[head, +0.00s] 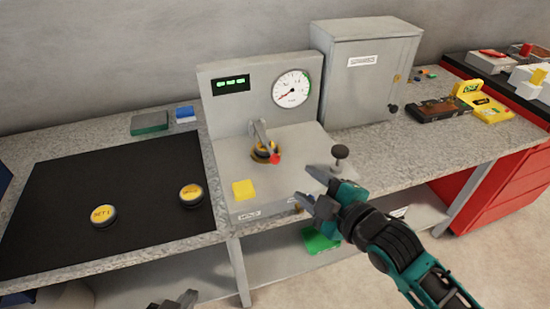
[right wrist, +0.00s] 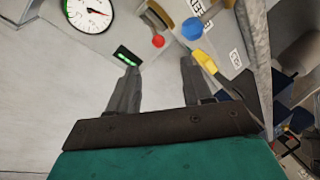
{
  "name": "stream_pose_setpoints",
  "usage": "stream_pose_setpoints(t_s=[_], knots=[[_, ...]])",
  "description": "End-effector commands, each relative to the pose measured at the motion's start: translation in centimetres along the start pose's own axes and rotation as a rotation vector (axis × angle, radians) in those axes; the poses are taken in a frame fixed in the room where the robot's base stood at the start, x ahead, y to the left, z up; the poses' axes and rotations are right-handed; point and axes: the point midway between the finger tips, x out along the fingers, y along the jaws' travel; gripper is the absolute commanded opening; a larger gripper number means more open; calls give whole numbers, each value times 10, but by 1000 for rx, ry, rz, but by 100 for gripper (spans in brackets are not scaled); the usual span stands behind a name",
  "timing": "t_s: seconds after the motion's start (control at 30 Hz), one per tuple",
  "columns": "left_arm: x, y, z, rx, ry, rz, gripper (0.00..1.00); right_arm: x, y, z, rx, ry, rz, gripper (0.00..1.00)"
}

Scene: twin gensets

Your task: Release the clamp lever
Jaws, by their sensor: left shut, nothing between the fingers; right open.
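The clamp stands on the grey test station (head: 226,190). Its grey lever (head: 259,131) leans over a yellow-and-black puck (head: 264,149), with a red ball (head: 276,158) at the front. The red ball also shows in the right wrist view (right wrist: 157,41), just beyond the fingertips. I cannot tell which handle is the release. My right gripper (head: 304,182) is open and empty, at the right front of the station, apart from the clamp. Its fingers show in the wrist view (right wrist: 158,66). My left gripper (head: 186,298) is shut and empty, low at the bottom edge, partly cut off.
A black knob (head: 340,152) stands right of the clamp. A yellow block (head: 244,190) lies at the station's front left. The gauge (head: 291,88) and green-lit display (head: 231,84) are behind. Two yellow pucks (head: 103,215) (head: 191,195) lie on the black mat (head: 60,182). A grey cabinet (head: 362,85) stands right.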

Motion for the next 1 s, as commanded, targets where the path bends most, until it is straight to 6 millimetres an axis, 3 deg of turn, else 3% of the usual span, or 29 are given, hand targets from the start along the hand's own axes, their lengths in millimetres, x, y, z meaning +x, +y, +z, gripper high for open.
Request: stream_pose_setpoints(t_s=[0.27, 0.7, 1.0], knots=[[1, 0, 2, 0, 1, 0, 0, 25, 3, -2, -20, 17, 14, 50], [7, 0, 7, 0, 4, 0, 0, 105, 3, -3, -20, 16, 11, 50], [10, 0, 8, 1, 7, 0, 0, 129, 3, -4, -20, 15, 10, 50]])
